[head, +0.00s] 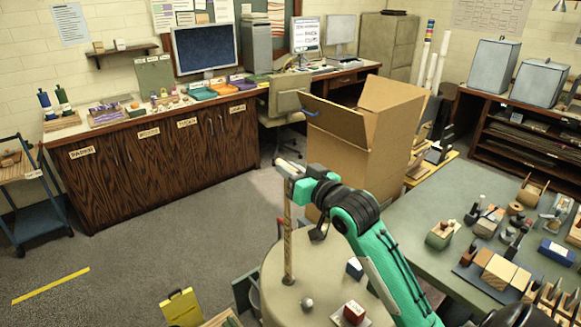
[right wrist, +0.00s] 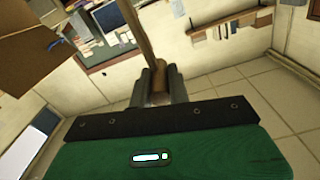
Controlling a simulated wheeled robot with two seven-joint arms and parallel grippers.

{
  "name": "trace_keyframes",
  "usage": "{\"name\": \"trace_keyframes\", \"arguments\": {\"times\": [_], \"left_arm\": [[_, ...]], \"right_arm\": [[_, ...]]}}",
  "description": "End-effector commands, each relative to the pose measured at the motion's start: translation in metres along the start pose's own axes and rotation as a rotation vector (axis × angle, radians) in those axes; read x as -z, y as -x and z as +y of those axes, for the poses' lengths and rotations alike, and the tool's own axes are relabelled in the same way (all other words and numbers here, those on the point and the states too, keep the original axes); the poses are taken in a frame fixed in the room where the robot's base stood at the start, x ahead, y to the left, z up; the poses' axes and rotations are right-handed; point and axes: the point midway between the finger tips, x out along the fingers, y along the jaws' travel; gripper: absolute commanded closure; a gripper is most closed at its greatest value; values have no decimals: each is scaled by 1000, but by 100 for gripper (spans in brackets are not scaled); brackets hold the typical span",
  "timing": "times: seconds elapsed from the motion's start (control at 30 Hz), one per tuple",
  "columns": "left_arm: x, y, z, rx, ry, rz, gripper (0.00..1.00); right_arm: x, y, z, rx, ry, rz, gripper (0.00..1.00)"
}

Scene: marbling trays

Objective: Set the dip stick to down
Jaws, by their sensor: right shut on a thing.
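The dip stick (head: 288,240) is a thin, light wooden rod with dark marks. In the head view it stands about upright on a round beige top (head: 325,290). My right gripper (head: 289,173) is at the rod's upper end, with my green arm reaching in from the lower right. In the right wrist view a brown wooden bar (right wrist: 141,42) runs up from between the fingers of my right gripper (right wrist: 160,88), which is shut on it. The fingers hide part of the rod's top. My left gripper is not in view.
A grey knob (head: 307,303), a dark blue block (head: 354,266) and a reddish block (head: 354,313) are on the round top. A large open cardboard box (head: 350,140) stands behind it. A green table (head: 410,215) with several small items is at the right. Floor at the left is mostly clear.

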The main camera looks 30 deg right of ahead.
Motion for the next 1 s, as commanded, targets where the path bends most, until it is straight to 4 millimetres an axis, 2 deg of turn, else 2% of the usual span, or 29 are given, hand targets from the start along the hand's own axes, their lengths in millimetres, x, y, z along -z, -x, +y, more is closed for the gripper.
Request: {"name": "trace_keyframes", "arguments": {"times": [0.03, 0.17, 0.3, 0.6, 0.77, 0.83, 1.0], "left_arm": [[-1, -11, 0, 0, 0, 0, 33], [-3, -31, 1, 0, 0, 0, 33], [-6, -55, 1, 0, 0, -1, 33], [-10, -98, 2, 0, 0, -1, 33], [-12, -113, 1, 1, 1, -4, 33], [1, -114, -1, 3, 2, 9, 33], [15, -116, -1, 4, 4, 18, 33]], "right_arm": [[-17, 0, 3, 0, -1, -2, 100], [-54, 0, 11, -2, -2, -4, 100], [-101, 0, 20, -2, -2, -6, 100], [-195, 0, 39, -2, -1, -6, 100], [-232, 0, 46, -1, 0, -4, 100], [-244, 0, 48, -1, 0, -4, 100], [-263, 0, 52, -1, -1, -2, 100]]}}
